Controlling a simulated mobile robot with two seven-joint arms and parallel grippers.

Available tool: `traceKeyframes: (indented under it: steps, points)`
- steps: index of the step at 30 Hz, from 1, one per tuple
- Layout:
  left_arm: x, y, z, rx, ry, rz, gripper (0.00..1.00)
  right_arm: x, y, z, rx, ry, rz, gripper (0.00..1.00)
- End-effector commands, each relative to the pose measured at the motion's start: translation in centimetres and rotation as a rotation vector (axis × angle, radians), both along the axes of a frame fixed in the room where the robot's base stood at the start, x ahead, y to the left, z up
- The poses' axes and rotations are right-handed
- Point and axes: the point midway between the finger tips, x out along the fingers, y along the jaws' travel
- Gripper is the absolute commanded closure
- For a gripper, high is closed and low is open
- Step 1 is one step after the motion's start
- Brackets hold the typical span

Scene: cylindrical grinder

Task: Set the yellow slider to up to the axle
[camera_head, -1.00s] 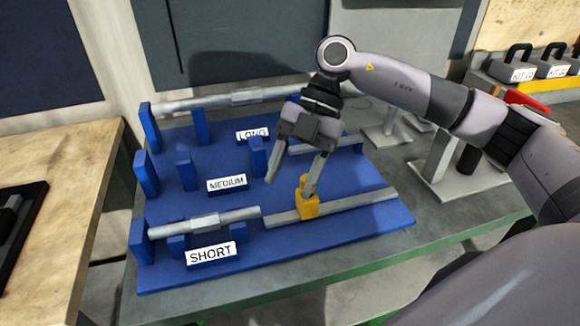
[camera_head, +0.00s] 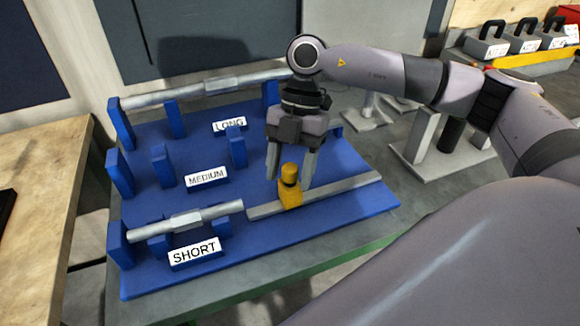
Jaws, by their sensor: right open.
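The yellow slider (camera_head: 290,189) sits on the metal rail (camera_head: 340,188) in the SHORT row of the blue board. A grey axle (camera_head: 187,221) lies across blue supports in the same row, left of the rail. The slider stands apart from the axle's right end, with bare rail between them. My right gripper (camera_head: 290,178) points down at the slider, fingers open, one on the left and one on the right or behind it. I cannot tell whether either finger touches it. My left gripper is not in view.
A long axle (camera_head: 210,88) lies in the LONG row at the back. The MEDIUM row's blue supports (camera_head: 162,165) hold no axle. Grey metal stands (camera_head: 430,150) are right of the board. Labelled weights (camera_head: 490,42) stand at the back right.

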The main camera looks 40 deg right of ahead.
Motion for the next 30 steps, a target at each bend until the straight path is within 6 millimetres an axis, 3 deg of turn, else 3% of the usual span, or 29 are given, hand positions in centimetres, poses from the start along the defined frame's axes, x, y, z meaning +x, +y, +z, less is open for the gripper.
traceKeyframes:
  steps: [5, 9, 10, 17, 24, 30]
  points:
    - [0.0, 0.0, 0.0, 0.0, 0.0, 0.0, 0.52, 0.0, 0.0, 0.0, 0.0, 0.0, 0.0, 0.47]
    - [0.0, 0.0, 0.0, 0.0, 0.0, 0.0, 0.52, 0.0, 0.0, 0.0, 0.0, 0.001, 0.0, 0.92]
    - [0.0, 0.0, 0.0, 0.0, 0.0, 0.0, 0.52, 0.0, 0.0, 0.0, 0.0, 0.001, 0.0, 1.0]
    - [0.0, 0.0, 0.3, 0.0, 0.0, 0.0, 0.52, 0.2, 0.7, 0.1, 0.001, 0.002, 0.004, 1.0]
    - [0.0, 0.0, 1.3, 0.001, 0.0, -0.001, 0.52, 1.1, 4.9, 0.2, 0.001, 0.003, 0.005, 1.0]
    - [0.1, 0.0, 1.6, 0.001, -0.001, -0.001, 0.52, 1.7, 7.0, 0.1, 0.001, 0.002, 0.001, 1.0]
